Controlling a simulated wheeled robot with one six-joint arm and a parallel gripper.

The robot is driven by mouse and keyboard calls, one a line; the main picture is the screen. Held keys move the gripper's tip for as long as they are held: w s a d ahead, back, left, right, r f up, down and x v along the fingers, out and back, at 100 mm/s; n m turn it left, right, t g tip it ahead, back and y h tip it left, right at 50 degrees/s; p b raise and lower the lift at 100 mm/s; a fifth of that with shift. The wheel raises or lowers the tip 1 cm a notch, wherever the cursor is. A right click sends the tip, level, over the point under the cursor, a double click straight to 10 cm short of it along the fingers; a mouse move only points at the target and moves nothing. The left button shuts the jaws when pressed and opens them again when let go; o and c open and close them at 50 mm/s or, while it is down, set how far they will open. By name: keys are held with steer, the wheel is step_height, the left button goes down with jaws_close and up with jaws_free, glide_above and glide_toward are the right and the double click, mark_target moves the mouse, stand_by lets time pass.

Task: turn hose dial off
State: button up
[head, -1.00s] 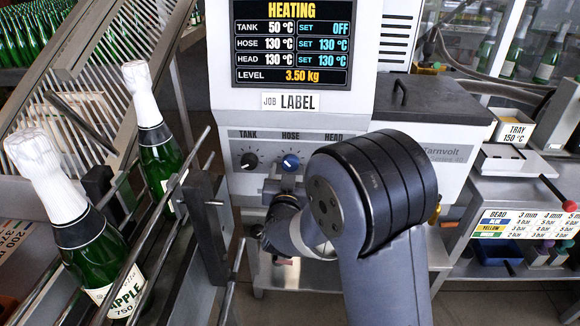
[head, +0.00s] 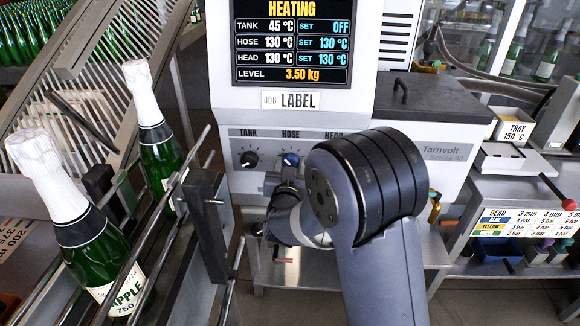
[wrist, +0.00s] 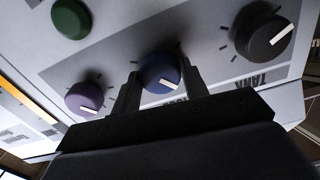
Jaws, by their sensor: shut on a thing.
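The blue hose dial (head: 290,160) is on the front panel of the machine, between the black tank dial (head: 249,160) and the head dial, which my arm hides in the head view. In the wrist view, the two fingers of my gripper (wrist: 160,82) are shut on the blue hose dial (wrist: 158,70), one on each side. Its white pointer mark shows on its face. The black tank dial (wrist: 264,35) and a purple dial (wrist: 84,97) stand on either side. The display (head: 292,42) reads HOSE 130 °C, SET 130 °C, and TANK 45 °C, SET OFF.
A green button (wrist: 71,18) is on the panel beyond the purple dial. Green bottles with white tops (head: 158,150) stand in a metal rack at left. A cart with a bead chart (head: 522,222) stands at right.

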steer(key=shift+c, duration=0.7)
steer(key=shift+n, duration=0.3)
steer(key=n, duration=0.2)
steer(key=shift+n, duration=0.4)
steer(key=n+p, duration=0.1)
steer(key=n, duration=0.3)
steer(key=shift+r+n, duration=0.1)
steer(key=shift+n, duration=0.2)
steer(key=n+p, duration=0.1)
steer(key=n, duration=0.3)
steer(key=shift+n+p, duration=0.65)
steer(key=shift+n, duration=1.35)
